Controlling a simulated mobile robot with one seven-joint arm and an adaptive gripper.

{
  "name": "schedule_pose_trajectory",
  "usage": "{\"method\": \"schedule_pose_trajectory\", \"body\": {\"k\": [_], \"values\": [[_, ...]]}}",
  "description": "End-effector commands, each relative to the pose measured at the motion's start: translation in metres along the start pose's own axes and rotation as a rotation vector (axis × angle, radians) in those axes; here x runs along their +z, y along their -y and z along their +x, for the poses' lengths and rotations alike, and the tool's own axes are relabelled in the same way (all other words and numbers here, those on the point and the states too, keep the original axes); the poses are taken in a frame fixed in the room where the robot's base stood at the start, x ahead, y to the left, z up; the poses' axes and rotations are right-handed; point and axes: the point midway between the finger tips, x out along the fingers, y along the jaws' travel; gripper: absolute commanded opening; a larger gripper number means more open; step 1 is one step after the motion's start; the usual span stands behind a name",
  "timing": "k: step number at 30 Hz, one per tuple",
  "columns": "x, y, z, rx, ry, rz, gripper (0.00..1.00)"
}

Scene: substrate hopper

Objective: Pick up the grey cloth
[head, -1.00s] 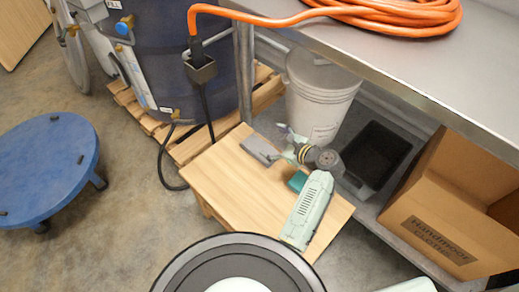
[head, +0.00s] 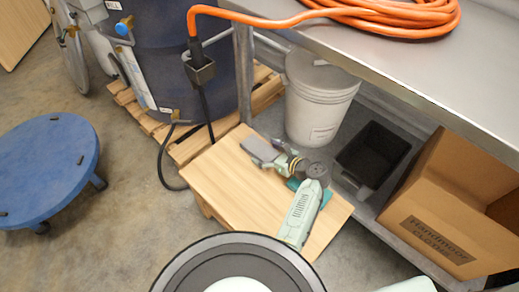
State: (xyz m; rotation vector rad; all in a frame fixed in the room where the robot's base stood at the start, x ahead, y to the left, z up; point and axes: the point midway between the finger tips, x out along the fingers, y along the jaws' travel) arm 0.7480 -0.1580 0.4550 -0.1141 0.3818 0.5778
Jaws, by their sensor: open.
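The grey cloth (head: 257,147), a small dark grey folded-looking piece, lies near the back edge of the low wooden table (head: 215,172) in the head view. My gripper (head: 278,158) is at the cloth's right end, low over the table and pointing left. Its jaws are open. The fingertips overlap the cloth's edge in the picture, and I cannot tell whether they touch it. My wrist and pale green arm hide the table to the right of the cloth.
A teal item (head: 327,196) lies partly hidden under my arm. A white lidded bucket (head: 318,105), a black bin (head: 372,155) and a cardboard box (head: 432,232) stand on the shelf under the metal bench (head: 420,75).

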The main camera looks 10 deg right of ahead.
Motion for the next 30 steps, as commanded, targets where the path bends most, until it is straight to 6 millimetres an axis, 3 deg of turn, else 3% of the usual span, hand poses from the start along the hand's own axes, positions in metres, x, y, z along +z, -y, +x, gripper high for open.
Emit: {"method": "schedule_pose_trajectory", "body": {"k": [10,30], "values": [[-0.0002,-0.0004,0.0088,0.0,0.0,-0.001,0.81],[-0.0003,-0.0004,0.0085,0.0,-0.001,0.0,0.36]]}}
